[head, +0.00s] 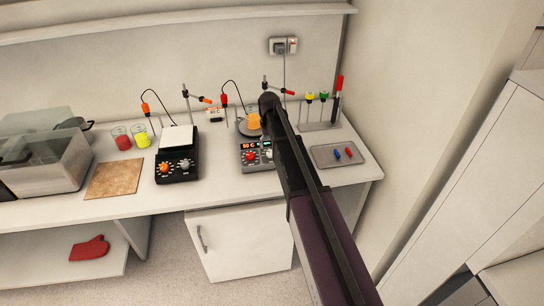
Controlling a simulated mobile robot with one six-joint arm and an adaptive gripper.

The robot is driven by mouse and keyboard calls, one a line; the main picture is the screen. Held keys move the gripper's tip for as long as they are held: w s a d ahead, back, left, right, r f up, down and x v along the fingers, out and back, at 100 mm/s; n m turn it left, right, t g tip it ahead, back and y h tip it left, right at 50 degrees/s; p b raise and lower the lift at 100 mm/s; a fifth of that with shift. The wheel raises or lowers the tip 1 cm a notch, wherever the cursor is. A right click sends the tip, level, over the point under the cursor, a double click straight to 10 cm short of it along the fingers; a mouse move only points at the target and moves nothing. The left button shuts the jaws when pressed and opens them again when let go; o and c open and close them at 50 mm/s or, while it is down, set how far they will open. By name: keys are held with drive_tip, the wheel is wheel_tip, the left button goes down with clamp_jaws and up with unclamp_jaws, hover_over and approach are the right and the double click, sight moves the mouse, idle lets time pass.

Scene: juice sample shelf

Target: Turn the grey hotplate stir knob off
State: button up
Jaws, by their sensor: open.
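The grey hotplate (244,144) stands on the bench right of centre, with a lit display (250,145) on its front. A red knob (250,156) sits on its front panel at the left. A second, paler knob (267,155) sits to the right, close to my arm's outline and too small to read its setting. A beaker of orange liquid (253,122) stands on the hotplate's top. My arm crosses in front of the hotplate's right side. I cannot see the gripper's fingers; my arm hides that area or they are out of sight.
A black hotplate (176,178) with an orange knob stands to the left. Red (122,139) and yellow (142,137) beakers, a cork-coloured mat (114,179) and a clear-lidded box (45,160) are further left. A grey tray (325,160) and a rack (320,126) stand right of my arm.

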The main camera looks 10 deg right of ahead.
sight(271, 153)
drive_tip(key=shift+f+b, duration=1.85)
drive_tip(key=shift+f, duration=0.35)
drive_tip(key=shift+c, duration=0.2)
clamp_jaws()
drive_tip(key=shift+d, duration=0.2)
